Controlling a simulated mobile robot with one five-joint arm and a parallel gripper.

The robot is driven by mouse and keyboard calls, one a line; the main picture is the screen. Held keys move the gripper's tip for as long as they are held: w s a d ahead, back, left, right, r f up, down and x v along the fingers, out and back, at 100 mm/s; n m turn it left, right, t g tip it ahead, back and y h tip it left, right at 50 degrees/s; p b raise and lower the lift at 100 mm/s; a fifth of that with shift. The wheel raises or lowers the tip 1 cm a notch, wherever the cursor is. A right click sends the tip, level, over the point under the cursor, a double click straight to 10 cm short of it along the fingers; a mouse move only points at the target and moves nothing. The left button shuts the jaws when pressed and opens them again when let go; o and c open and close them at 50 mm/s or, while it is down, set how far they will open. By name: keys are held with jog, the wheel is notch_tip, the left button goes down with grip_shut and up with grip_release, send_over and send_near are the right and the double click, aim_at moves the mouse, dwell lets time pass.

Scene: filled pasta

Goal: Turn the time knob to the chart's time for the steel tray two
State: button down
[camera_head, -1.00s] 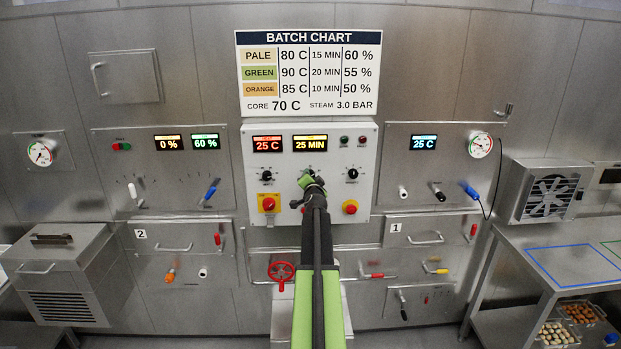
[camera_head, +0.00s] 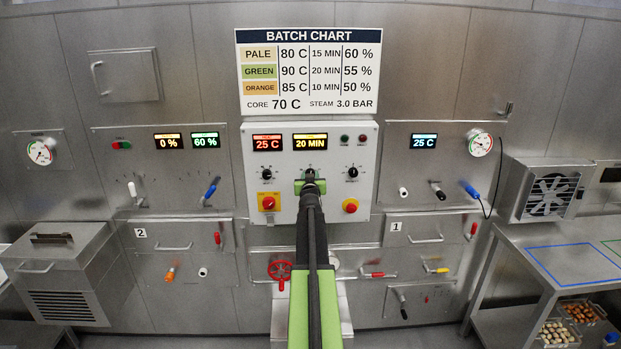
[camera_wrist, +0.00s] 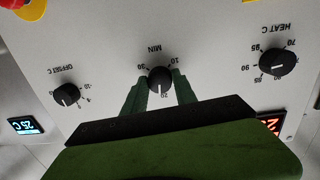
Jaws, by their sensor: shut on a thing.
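The time knob, marked MIN in the wrist view (camera_wrist: 159,79), is a black dial on the white control panel (camera_head: 350,205). My gripper (camera_head: 310,184) is at the panel's middle; in the wrist view its green fingers (camera_wrist: 160,92) are shut on the knob from both sides. The yellow time display (camera_head: 310,142) reads 20 MIN. The batch chart (camera_head: 308,72) gives PALE 15 MIN, GREEN 20 MIN and ORANGE 10 MIN. I cannot tell which tray is steel tray two.
The heat knob (camera_head: 267,174) and offset knob (camera_head: 352,172) flank my gripper. Red buttons (camera_head: 268,203) (camera_head: 350,206) sit below them. A red valve wheel (camera_head: 281,270) is below the panel. Trays of pale (camera_head: 540,341) and orange-brown pieces (camera_head: 601,317) stand at lower right.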

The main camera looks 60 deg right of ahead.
jog(key=shift+n, duration=0.6)
jog(key=c, duration=1)
grip_release()
jog(key=v, duration=1.7)
jog(key=shift+a+p, duration=0.3)
jog(key=shift+p, duration=0.15)
jog(key=shift+w+f, duration=0.1)
jog(key=shift+w, duration=0.05)
